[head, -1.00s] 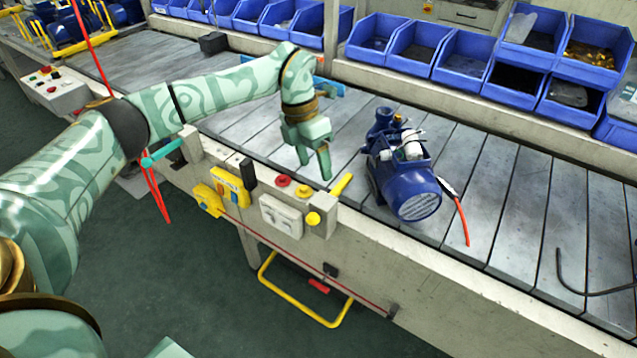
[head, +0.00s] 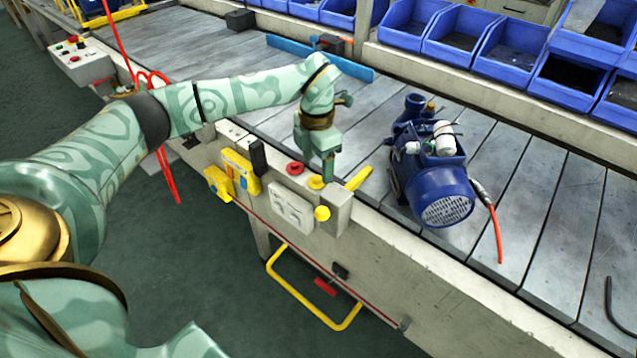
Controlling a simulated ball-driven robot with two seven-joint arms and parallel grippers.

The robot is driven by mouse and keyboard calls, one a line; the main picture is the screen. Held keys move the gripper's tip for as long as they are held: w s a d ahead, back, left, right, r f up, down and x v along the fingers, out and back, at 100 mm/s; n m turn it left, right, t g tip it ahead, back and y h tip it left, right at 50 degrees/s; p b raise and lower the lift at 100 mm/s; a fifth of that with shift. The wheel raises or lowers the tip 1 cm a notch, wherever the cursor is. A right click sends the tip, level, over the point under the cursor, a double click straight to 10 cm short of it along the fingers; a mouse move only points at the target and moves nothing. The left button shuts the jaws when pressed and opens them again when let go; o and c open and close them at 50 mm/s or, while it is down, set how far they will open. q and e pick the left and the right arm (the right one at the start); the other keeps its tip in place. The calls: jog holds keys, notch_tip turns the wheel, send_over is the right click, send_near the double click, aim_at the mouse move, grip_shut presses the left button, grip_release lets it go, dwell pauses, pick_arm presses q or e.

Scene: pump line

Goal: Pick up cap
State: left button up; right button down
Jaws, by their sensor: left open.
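A blue pump (head: 407,176) stands on the grey slatted line, right of my left gripper. On its top are a white cylinder (head: 445,139) and a small brass-coloured piece (head: 430,107); I cannot tell which part, if any, is the cap. My left gripper (head: 325,168) points down over the front edge of the line, beside the control buttons, apart from the pump. It is open, with nothing seen between its fingers. My right gripper is out of view.
Red and yellow buttons (head: 295,168) and a yellow handle (head: 359,178) sit close by the gripper. Blue bins (head: 508,55) line the back. A blue bar (head: 290,45) lies behind the arm. The slats right of the pump are mostly clear.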

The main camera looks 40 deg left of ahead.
aim_at(317, 177)
pick_arm(q)
notch_tip(317, 177, down, 5)
jog(key=shift+w+a+r+b, duration=0.1)
jog(key=shift+r+b, duration=0.05)
jog(key=shift+b, duration=0.8)
jog(key=shift+r, duration=0.2)
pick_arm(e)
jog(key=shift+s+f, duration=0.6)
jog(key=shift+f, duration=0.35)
pick_arm(q)
jog(key=c, duration=1)
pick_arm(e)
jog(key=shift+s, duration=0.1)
pick_arm(q)
jog(key=shift+c, duration=0.2)
jog(key=shift+r, duration=0.1)
